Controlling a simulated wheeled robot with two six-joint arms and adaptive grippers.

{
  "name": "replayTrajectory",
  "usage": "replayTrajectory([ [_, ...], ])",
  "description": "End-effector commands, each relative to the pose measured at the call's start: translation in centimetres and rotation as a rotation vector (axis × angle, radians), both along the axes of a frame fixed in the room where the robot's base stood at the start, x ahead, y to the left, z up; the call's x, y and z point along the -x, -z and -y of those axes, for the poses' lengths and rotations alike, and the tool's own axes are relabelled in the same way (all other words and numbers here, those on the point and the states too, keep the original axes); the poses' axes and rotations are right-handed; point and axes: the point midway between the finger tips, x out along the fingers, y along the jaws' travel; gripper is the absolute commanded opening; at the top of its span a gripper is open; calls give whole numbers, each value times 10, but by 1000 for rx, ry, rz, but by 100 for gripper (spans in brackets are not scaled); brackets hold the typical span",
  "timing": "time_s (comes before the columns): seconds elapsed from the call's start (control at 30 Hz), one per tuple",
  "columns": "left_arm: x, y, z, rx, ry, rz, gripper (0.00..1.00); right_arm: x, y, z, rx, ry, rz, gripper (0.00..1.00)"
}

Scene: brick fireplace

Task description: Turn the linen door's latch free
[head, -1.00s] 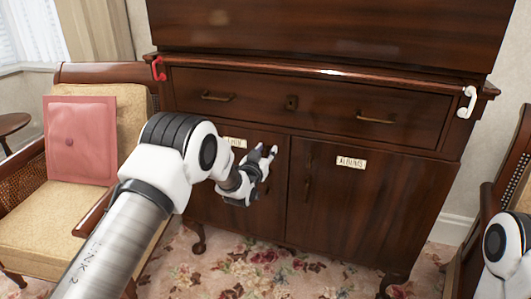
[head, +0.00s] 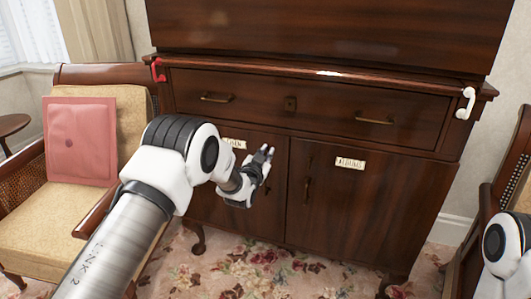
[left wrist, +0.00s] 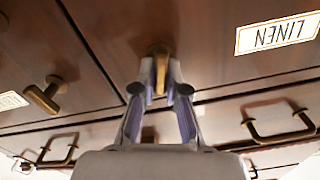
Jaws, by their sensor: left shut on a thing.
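The linen door (head: 222,215) is the dark cabinet's left lower door, and looks closed. Its label (head: 236,143) is partly hidden by my left arm, but reads LINEN upside down in the left wrist view (left wrist: 277,35). My left gripper (head: 266,156) is at the door's right edge. In the left wrist view its fingers (left wrist: 161,70) are shut on the brass latch (left wrist: 157,50), whose outer end shows between the fingertips. The latch's exact angle is hard to tell. My right gripper is out of view.
The albums door (head: 370,215) with its own brass latch (left wrist: 45,95) is alongside. A drawer (head: 330,108) with brass handles runs above both doors. A chair with a red cushion (head: 82,140) stands at the left, another chair at the right. A floral carpet (head: 270,270) lies below.

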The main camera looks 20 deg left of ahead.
Motion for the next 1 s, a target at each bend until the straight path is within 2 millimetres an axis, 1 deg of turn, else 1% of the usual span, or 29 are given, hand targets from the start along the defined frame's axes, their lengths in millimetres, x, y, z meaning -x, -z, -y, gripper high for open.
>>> replayTrajectory([
  [1.0,0,8,7,-956,0,30,0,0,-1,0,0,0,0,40],
])
